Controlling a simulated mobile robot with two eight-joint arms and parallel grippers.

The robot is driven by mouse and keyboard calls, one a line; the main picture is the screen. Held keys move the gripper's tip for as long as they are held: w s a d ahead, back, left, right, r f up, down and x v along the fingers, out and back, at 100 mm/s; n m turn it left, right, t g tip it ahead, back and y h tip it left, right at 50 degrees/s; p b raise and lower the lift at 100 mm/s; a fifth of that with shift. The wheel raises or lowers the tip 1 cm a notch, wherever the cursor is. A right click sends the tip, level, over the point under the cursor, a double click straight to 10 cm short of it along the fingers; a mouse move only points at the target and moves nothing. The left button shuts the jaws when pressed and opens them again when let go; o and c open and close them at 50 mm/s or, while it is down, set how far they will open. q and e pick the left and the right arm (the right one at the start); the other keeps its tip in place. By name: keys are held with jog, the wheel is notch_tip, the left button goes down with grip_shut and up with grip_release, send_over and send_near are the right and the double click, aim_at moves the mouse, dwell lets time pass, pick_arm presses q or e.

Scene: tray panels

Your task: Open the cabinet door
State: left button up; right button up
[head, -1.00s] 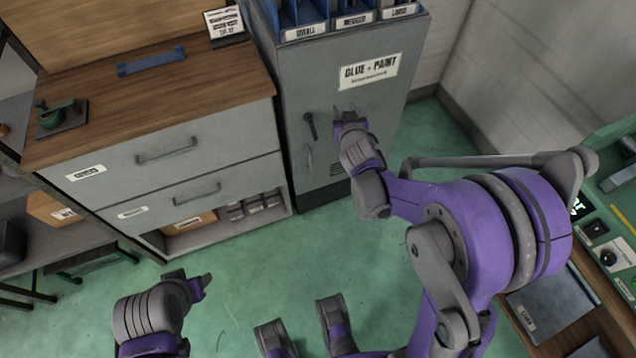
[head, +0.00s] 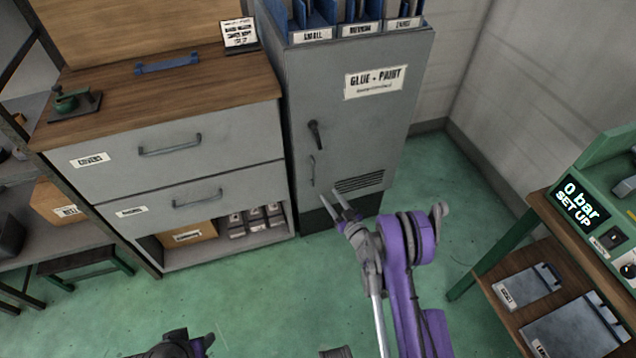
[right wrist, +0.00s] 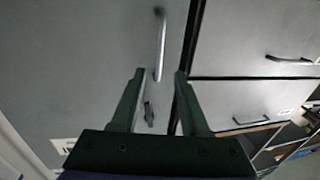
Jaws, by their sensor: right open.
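The grey cabinet (head: 355,125) carries a "GLUE + PAINT" label, and its door is shut. A dark latch lever (head: 314,133) and, below it, a slim upright grey handle (head: 312,172) sit near the door's left edge. My right gripper (head: 329,195) is open and empty, just below and right of the handle in the head view. In the right wrist view, the handle (right wrist: 160,45) lies ahead, lined up between the open fingers (right wrist: 159,73), and the latch lever (right wrist: 148,114) shows between them. My left gripper (head: 207,341) is at the bottom edge, mostly cut off.
A drawer unit (head: 245,140) with a wooden top stands directly left of the cabinet. Blue files (head: 345,12) stand on top of the cabinet. A bench with a green panel (head: 590,195) is at the right. The green floor before the cabinet is clear.

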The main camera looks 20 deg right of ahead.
jog(key=x, duration=0.9)
jog(key=shift+w, duration=0.25)
jog(key=shift+a, duration=0.1)
grip_shut()
dwell(0.9)
